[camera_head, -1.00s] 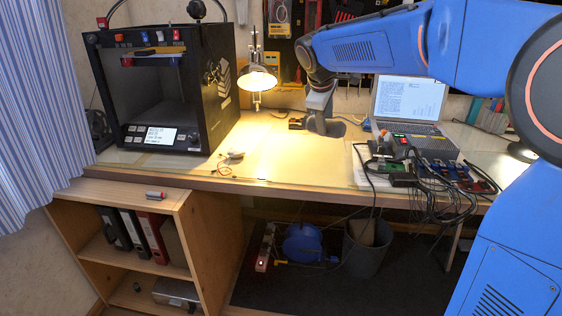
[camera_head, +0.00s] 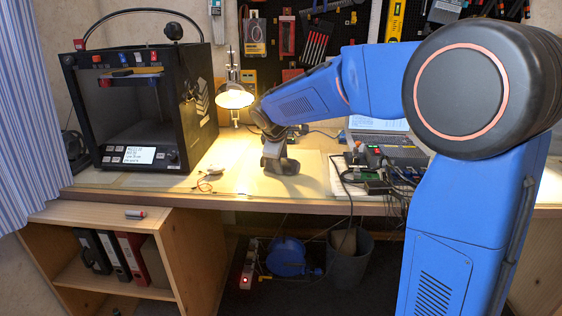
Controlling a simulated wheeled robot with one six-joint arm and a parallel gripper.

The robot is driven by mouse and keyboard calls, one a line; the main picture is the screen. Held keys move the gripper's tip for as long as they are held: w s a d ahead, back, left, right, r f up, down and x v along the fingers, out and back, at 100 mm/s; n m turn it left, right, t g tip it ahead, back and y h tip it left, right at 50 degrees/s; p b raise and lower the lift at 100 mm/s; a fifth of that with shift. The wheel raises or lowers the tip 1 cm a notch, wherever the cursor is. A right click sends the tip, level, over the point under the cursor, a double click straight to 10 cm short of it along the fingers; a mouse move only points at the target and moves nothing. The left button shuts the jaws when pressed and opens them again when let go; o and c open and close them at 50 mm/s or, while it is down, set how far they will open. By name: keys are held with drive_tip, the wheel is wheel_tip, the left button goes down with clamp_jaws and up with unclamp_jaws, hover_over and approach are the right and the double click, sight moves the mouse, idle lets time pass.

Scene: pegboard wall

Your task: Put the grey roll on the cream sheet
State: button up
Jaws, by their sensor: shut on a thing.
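My gripper (camera_head: 281,166) is at the far end of the blue arm, low over the workbench, to the right of the lit lamp. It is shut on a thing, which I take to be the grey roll. The roll is small and dark against the grey fingers, and I cannot clearly tell its outline from them. The cream sheet (camera_head: 307,161) lies flat on the bench under and around my gripper, pale against the wood. I cannot tell whether the held thing touches the sheet.
A black 3D printer (camera_head: 140,110) stands at the left. A lamp (camera_head: 234,97) stands close beside my gripper. Circuit boards and cables (camera_head: 365,170) and a laptop (camera_head: 385,140) are to the right.

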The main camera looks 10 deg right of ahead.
drive_tip(key=o, duration=1.2)
drive_tip(key=shift+f, duration=0.1)
drive_tip(key=v, duration=1.2)
drive_tip(key=s+d+f+m+y, duration=0.1)
drive_tip(key=s+d+f+m, duration=0.2)
drive_tip(key=s, duration=0.9)
drive_tip(key=s+d+f+m+y, duration=0.1)
drive_tip(key=s+d+f+m, duration=0.3)
drive_tip(key=s, duration=0.9)
drive_tip(key=s+d+f+m+g, duration=0.1)
drive_tip(key=s+d+f+m, duration=0.2)
drive_tip(key=s+f, duration=0.5)
drive_tip(key=shift+s+d+f+m+y, duration=0.15)
drive_tip(key=shift+s+m, duration=0.3)
drive_tip(key=shift+s, duration=0.7)
drive_tip(key=shift+s+d+m+y, duration=0.1)
drive_tip(key=shift+s+m+y, duration=0.25)
drive_tip(key=shift+s, duration=0.75)
